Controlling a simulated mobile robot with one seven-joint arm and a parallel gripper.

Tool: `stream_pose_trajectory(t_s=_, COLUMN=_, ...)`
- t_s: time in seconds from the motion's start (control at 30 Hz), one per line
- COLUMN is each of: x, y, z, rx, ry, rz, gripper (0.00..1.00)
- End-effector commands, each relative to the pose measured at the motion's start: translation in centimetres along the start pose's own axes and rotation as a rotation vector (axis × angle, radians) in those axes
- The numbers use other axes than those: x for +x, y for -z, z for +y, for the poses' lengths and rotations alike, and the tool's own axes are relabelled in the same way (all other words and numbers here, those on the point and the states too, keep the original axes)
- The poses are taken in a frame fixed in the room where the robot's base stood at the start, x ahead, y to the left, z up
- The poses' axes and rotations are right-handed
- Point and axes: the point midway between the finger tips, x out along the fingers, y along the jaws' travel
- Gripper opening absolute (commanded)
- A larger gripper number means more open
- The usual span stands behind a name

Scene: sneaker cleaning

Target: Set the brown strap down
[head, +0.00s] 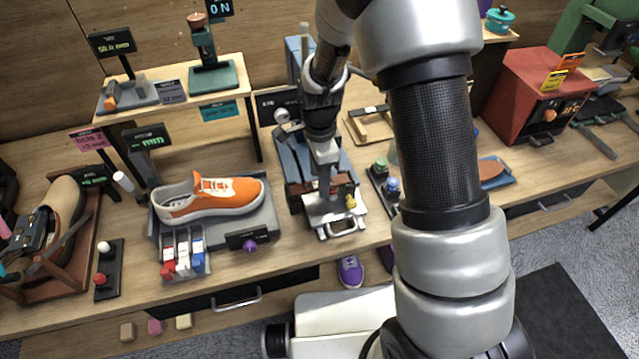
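My gripper (325,190) points down over a blue-grey bench device (292,160) with a silver metal plate (335,220) at its front. Only a narrow, light finger shape shows, so the gap between the fingertips cannot be seen. A small dark brown piece (342,187) shows beside the fingertips, just above the plate; it may be the brown strap, but it is too small to tell whether it is gripped or resting.
An orange sneaker (215,198) stands on a grey stand to the left. A wooden frame (368,128) and green and blue knobs (386,178) are close on the right. A red box (535,95) stands farther right. My arm hides part of the bench.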

Motion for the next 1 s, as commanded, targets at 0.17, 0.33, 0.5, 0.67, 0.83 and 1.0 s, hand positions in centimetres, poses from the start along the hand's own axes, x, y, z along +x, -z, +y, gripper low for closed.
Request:
stream_pose_trajectory(t_s=0.17, x=0.0, y=0.0, z=0.0, rx=0.0, ry=0.0, rz=0.0, gripper=0.22)
stream_pose_trajectory(t_s=0.33, x=0.0, y=0.0, z=0.0, rx=0.0, ry=0.0, rz=0.0, gripper=0.0)
stream_pose_trajectory(t_s=0.5, x=-0.1, y=0.0, z=0.0, rx=0.0, ry=0.0, rz=0.0, gripper=0.0)
stream_pose_trajectory(t_s=0.67, x=-0.7, y=0.0, z=-0.1, rx=-0.001, ry=0.002, rz=0.0, gripper=0.0)
stream_pose_trajectory(t_s=0.83, x=-2.8, y=0.0, z=-0.2, rx=-0.001, ry=0.006, rz=0.0, gripper=0.0)
stream_pose_trajectory(t_s=1.0, x=-6.5, y=0.0, z=-0.2, rx=0.0, ry=0.007, rz=-0.001, gripper=0.0)
